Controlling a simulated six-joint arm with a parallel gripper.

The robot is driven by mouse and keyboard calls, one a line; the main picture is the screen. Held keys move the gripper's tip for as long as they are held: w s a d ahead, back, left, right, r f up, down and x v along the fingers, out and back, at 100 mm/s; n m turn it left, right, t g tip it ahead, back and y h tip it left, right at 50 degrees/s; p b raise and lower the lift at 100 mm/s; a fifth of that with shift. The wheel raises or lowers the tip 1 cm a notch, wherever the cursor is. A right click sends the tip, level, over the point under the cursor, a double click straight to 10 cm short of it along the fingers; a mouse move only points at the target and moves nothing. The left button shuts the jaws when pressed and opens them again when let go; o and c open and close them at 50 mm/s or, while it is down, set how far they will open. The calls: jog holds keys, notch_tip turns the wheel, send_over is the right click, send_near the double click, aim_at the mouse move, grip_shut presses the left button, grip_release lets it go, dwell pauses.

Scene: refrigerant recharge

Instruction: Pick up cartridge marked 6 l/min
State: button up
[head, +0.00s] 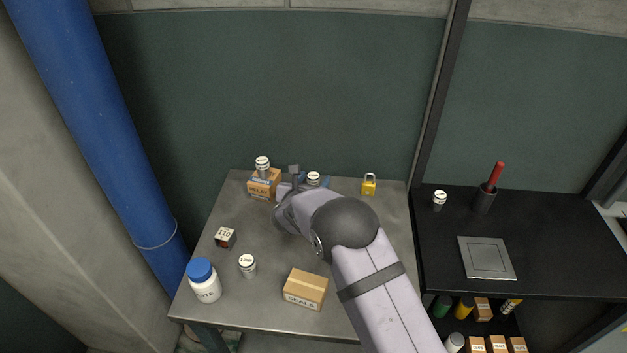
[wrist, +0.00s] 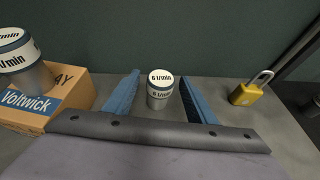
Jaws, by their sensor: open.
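The cartridge marked 6 l/min (wrist: 160,90) stands upright on the grey table, a metal cylinder with a white top and a dark band. In the wrist view it is between the two blue fingers of my gripper (wrist: 158,88), with a gap on each side. My gripper is open and empty. In the head view the cartridge's white top (head: 313,176) shows just past my gripper (head: 312,183), and my arm hides much of the area around it.
A second cartridge (head: 262,163) stands on the RELAY box (head: 264,186), left of my gripper. A yellow padlock (head: 369,185) is to the right. Another cartridge (head: 247,265), a white bottle (head: 205,283) and the SEALS box (head: 305,289) are nearer the front.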

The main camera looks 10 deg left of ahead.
aim_at(313, 175)
jog(key=shift+w, duration=0.15)
jog(key=c, duration=1.2)
notch_tip(313, 175, up, 10)
jog(key=shift+b, duration=0.45)
